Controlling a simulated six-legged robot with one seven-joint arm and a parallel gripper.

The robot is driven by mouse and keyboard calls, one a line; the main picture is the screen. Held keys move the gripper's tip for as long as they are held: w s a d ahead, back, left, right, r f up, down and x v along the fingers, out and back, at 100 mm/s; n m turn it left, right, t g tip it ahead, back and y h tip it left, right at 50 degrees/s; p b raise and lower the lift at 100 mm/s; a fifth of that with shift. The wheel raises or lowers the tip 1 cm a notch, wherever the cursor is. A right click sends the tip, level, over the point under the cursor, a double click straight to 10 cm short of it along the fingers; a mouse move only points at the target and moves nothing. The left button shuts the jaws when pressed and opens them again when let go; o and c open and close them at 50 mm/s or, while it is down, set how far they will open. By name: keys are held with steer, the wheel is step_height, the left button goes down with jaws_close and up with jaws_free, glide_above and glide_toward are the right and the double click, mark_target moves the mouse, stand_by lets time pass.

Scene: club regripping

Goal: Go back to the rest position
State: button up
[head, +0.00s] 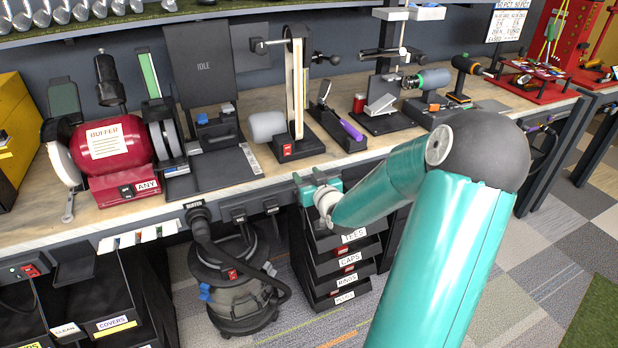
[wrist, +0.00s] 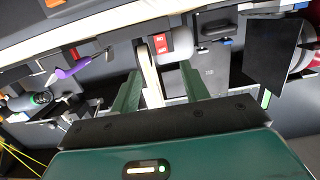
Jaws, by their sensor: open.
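My gripper (head: 307,181) is in front of the workbench's front edge, just above the black drawer unit. In the wrist view my gripper (wrist: 160,72) shows two green fingers spread apart, with nothing held between them. The belt sander (wrist: 150,75), with its pale upright belt and red switch, shows beyond and between the fingers. In the head view the belt sander (head: 296,90) stands on the bench behind the gripper. My teal arm reaches in from the lower right and hides part of the bench front.
The workbench (head: 225,190) holds a red buffer (head: 103,145), a black IDLE panel (head: 203,65), and a purple-handled tool (head: 352,130). Below it stand a vacuum (head: 235,285) and labelled drawers (head: 345,265). Carpeted floor (head: 545,260) is open at the right.

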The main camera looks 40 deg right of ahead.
steer(key=shift+s, duration=0.1)
stand_by(0.3)
steer(key=s+a+r+n+g+y, duration=0.1)
steer(key=a+r+n+g, duration=0.15)
steer(key=a, duration=0.45)
steer(key=s+a+r+n+g, duration=0.1)
steer(key=a+r+g, duration=0.15)
steer(key=a, duration=0.55)
steer(key=s+a+r+g+y, duration=0.1)
steer(key=s+a+r+g, duration=0.1)
steer(key=s+a, duration=0.6)
steer(key=s+a+r+g+y, duration=0.2)
steer(key=s+a+r, duration=0.3)
steer(key=s+a, duration=0.4)
steer(key=s+g, duration=0.1)
steer(key=s, duration=0.3)
steer(key=shift+s+r+y, duration=0.15)
steer(key=shift+s+y, duration=0.15)
